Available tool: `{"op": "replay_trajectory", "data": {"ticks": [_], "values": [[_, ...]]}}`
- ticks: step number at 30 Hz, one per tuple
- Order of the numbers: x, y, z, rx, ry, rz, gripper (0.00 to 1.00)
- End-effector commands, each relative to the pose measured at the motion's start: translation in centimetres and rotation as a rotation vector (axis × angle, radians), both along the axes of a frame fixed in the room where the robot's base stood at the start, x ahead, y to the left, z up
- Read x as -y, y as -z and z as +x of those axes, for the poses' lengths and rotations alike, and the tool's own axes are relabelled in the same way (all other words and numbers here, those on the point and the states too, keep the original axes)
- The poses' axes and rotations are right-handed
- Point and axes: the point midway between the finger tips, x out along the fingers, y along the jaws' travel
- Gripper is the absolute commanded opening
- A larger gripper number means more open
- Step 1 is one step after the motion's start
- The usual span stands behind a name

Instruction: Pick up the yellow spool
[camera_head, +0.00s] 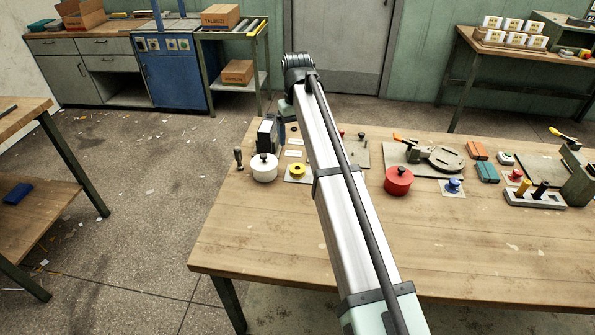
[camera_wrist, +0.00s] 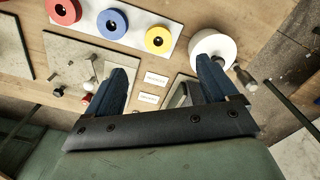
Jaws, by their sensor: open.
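The yellow spool (camera_head: 297,174) lies flat on a pale plate (camera_head: 290,179) on the workbench, just left of my arm. In the wrist view the yellow spool (camera_wrist: 168,37) is at the top centre, with a dark centre hole. A blue spool (camera_wrist: 105,17) and a red spool (camera_wrist: 55,14) lie in a row with it on the same plate. My gripper (camera_wrist: 166,75) is open and empty. Its two blue fingers are wide apart, and the yellow spool appears beyond their tips, apart from them. In the head view my arm hides the other two spools.
A white lidded pot (camera_head: 264,173) stands close to the left of the yellow spool, beside a dark-handled tool (camera_head: 238,158). A red pot (camera_head: 398,183) stands right of my arm. Small white labels (camera_wrist: 150,98) lie behind the spools. The bench front is clear.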

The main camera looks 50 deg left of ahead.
Motion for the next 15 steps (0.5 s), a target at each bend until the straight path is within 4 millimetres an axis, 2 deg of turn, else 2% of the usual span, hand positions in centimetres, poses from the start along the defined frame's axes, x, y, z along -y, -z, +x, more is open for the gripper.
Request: {"op": "replay_trajectory", "data": {"ticks": [5, 15], "values": [[0.0, 1.7, 0.0, -0.001, 0.0, -0.002, 0.86], [0.0, 7.2, 0.1, -0.001, 0.0, -0.001, 0.86]]}}
